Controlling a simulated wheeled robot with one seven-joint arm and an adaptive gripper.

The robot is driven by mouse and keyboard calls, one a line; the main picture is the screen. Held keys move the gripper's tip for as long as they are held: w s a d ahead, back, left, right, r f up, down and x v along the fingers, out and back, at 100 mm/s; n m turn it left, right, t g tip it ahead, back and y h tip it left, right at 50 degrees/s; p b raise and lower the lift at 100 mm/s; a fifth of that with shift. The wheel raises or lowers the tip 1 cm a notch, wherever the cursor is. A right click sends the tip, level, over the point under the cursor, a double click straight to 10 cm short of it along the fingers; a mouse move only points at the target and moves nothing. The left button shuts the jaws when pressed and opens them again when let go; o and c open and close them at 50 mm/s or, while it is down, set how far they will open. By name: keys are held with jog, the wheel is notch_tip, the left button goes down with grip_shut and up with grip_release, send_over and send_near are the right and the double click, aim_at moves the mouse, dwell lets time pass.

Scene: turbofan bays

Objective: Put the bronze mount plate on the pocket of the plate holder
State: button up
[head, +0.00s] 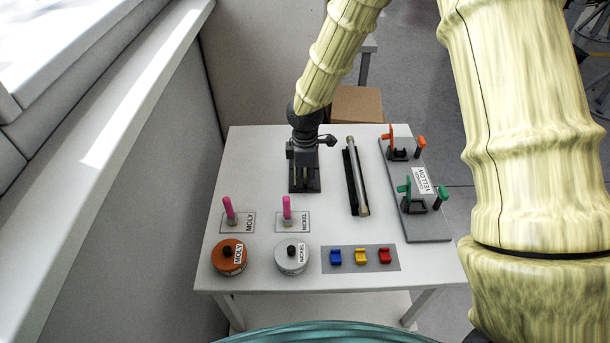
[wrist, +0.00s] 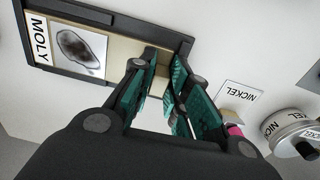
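My gripper (head: 305,162) points down over a dark, shallow holder (head: 317,187) in the middle of the table. The holder also shows in the wrist view (wrist: 110,14), as a dark-rimmed tray with a MOLY label and a picture of a dark oval inside. A tan surface (wrist: 118,48) lies inside the rim; I cannot tell whether it is the bronze mount plate or the holder's floor. The teal-padded fingers of my gripper (wrist: 165,60) stand apart over its end, with a gap between the tips. No separate bronze plate can be made out.
Two pink-handled tools (head: 228,208) (head: 287,208) stand on MOLY and NICKEL cards. An orange tin (head: 229,262) and a silver tin (head: 291,262) sit in front. A rod on a dark stand (head: 357,180) and a grey clamp board (head: 425,228) lie right. Coloured blocks (head: 361,257) sit at front.

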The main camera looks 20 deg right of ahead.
jog(key=shift+o, duration=1.4)
jog(key=shift+r, duration=0.15)
notch_tip(320, 180, up, 12)
jog(key=b, duration=0.1)
jog(key=shift+s+b, duration=0.15)
jog(key=shift+b, duration=0.25)
